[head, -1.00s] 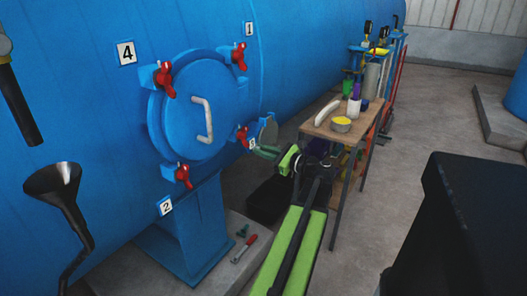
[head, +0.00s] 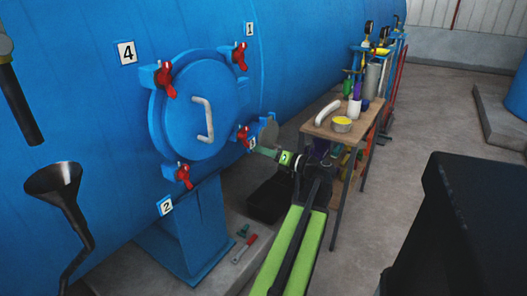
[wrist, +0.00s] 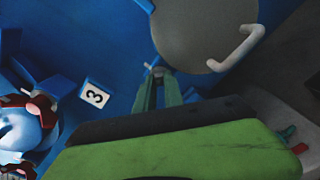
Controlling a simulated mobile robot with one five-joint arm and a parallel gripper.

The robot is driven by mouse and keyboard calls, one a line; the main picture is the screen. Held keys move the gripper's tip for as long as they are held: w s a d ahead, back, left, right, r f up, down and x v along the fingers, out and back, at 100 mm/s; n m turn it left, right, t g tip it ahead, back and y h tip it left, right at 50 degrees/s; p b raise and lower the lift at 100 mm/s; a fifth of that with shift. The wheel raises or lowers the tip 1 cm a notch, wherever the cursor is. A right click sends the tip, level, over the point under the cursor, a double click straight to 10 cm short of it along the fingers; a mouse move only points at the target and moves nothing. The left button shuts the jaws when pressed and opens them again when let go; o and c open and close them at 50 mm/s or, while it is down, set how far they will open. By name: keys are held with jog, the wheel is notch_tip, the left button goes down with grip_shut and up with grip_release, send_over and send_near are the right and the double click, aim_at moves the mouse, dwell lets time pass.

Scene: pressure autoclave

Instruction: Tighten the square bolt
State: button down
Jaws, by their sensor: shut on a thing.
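The square bolt (wrist: 157,71) shows in the wrist view as a small pale metal piece at the tips of my gripper (wrist: 158,78), by the lower edge of a grey disc (wrist: 190,30). My gripper's two green fingers are shut on it and hide most of it. The bolt cannot be made out there.
The blue hatch (head: 185,115) carries several red wing clamps and a pale handle (head: 204,119). A wooden table (head: 328,130) with containers stands right of my gripper. A black bin (head: 268,198) and a red-handled tool (head: 245,247) lie below.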

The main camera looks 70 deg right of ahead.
jog(key=shift+d+r+m, duration=0.1)
jog(key=shift+r+m, duration=0.05)
jog(key=shift+m, duration=4.15)
jog(key=c, duration=1.4)
grip_release()
jog(key=shift+c, duration=0.2)
jog(key=shift+s, duration=0.1)
jog(key=v, duration=1.7)
jog(key=shift+s, duration=0.15)
